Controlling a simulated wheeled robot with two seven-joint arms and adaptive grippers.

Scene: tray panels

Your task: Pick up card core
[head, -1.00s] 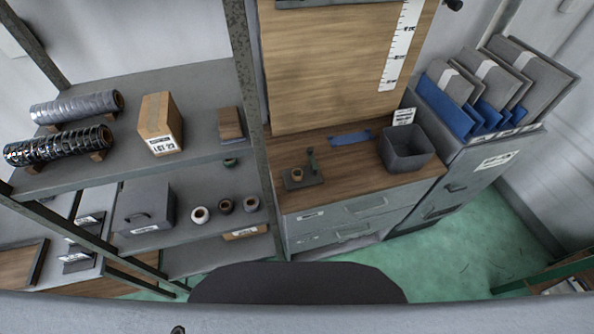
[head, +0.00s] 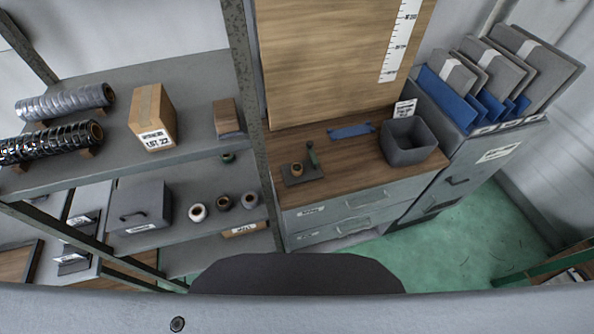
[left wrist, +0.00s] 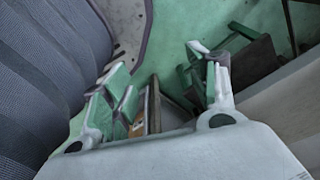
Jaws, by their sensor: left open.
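No thing is clearly marked as the card core. A small brown ring-shaped piece (head: 297,168) stands on a dark flat holder (head: 303,176) with an upright post, on the wooden counter. Several small rolls stand on the middle shelf: a white one (head: 198,212), a dark one (head: 223,203) and a brownish one (head: 250,200). I cannot tell which of these is the card core. My left gripper (left wrist: 162,82) shows in the left wrist view, its fingers apart and nothing seen held between them. Neither gripper shows in the head view.
The wooden counter (head: 350,172) also bears a grey bin (head: 408,143) and a blue strip (head: 351,131). A grey shelf rack (head: 190,95) holds large rolls and a cardboard box (head: 152,117). Blue and grey folders stand at right. Green floor (head: 455,240) is clear before the cabinet.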

